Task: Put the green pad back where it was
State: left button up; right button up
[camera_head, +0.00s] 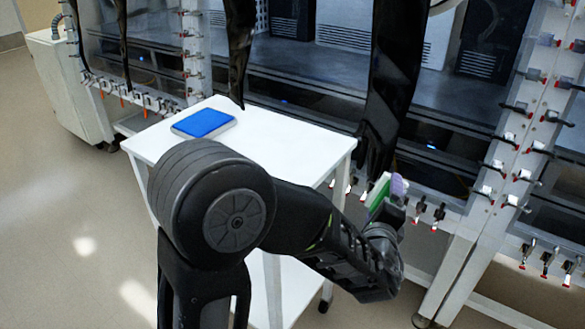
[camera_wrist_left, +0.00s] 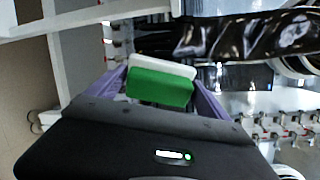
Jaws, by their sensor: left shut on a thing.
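My left gripper (camera_head: 386,196) has purple fingers and is shut on the green pad (camera_head: 377,196). It holds the pad in the air, to the right of the white cart and in front of the glovebox row. In the left wrist view the green pad (camera_wrist_left: 160,86) has a green face and a white back. It sits between the two purple fingers of the left gripper (camera_wrist_left: 163,92). My right gripper is not in view.
A white cart (camera_head: 262,130) stands left of the gripper, with a blue pad (camera_head: 203,122) on its top. The rest of its top is bare. Black gloves (camera_head: 392,75) hang from the glovebox front (camera_head: 450,205), close behind the held pad.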

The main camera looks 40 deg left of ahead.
pick_arm(q)
jog(key=shift+a+f+b, duration=0.15)
jog(key=shift+f+b, duration=0.05)
jog(key=shift+b, duration=0.15)
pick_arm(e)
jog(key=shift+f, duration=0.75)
pick_arm(q)
jog(key=shift+r, duration=0.1)
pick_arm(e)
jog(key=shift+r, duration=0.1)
